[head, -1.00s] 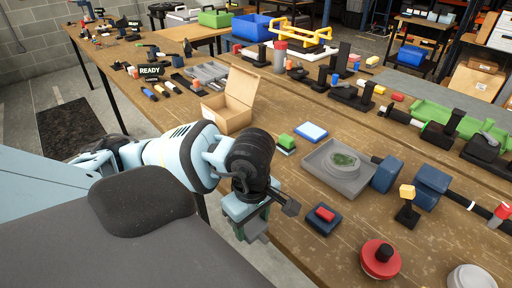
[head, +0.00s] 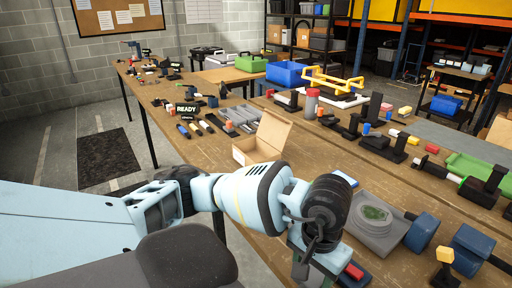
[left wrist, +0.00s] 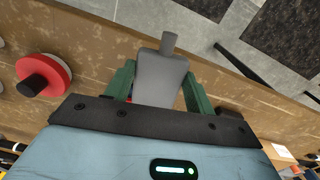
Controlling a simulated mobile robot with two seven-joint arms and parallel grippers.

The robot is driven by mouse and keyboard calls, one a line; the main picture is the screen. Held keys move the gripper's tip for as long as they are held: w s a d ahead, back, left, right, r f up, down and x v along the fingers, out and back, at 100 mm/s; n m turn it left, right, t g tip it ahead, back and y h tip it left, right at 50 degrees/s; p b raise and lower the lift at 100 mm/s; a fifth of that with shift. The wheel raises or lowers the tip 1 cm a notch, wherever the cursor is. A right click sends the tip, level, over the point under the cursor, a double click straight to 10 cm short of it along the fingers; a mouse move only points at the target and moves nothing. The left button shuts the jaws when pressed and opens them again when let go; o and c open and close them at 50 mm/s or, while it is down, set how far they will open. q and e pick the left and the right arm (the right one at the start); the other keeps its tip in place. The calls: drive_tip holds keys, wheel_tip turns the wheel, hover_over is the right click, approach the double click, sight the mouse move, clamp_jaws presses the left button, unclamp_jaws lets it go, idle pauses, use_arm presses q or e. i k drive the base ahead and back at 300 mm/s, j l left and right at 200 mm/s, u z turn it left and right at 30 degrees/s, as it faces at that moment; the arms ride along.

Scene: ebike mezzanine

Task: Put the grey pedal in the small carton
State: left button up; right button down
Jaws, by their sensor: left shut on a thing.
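The grey pedal (left wrist: 160,80) is held between the two green fingers of my left gripper (left wrist: 157,88), with its narrow stub pointing away from the palm in the left wrist view. In the head view my left gripper (head: 314,264) hangs at the bottom middle, by the near edge of the workbench, and my own arm partly hides it. The small carton (head: 258,150), light brown with its lid raised, stands on the workbench beyond and to the left of the gripper. The gripper is apart from it. My right gripper is not in view.
On the workbench (head: 378,178), a grey tray (head: 377,228) with a green patch lies right of my gripper. A red block (head: 354,271) is close by it. Several tools and a READY sign (head: 187,107) lie beyond the carton. A red round knob (left wrist: 45,75) shows in the left wrist view.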

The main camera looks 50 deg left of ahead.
sight(256, 156)
drive_tip(key=j+z, duration=0.1)
drive_tip(key=j, duration=0.35)
drive_tip(key=k+j, duration=0.1)
drive_tip(key=j, duration=0.3)
drive_tip(key=j+z, duration=0.15)
drive_tip(key=j, duration=0.3)
drive_tip(key=k+j+z, duration=0.1)
drive_tip(key=j, duration=0.3)
drive_tip(key=k+j+z, duration=0.1)
drive_tip(key=j, duration=0.35)
drive_tip(key=k+j, duration=0.1)
drive_tip(key=j, duration=0.3)
drive_tip(key=k+j+z, duration=0.15)
drive_tip(key=j, duration=0.25)
drive_tip(key=i, duration=0.5)
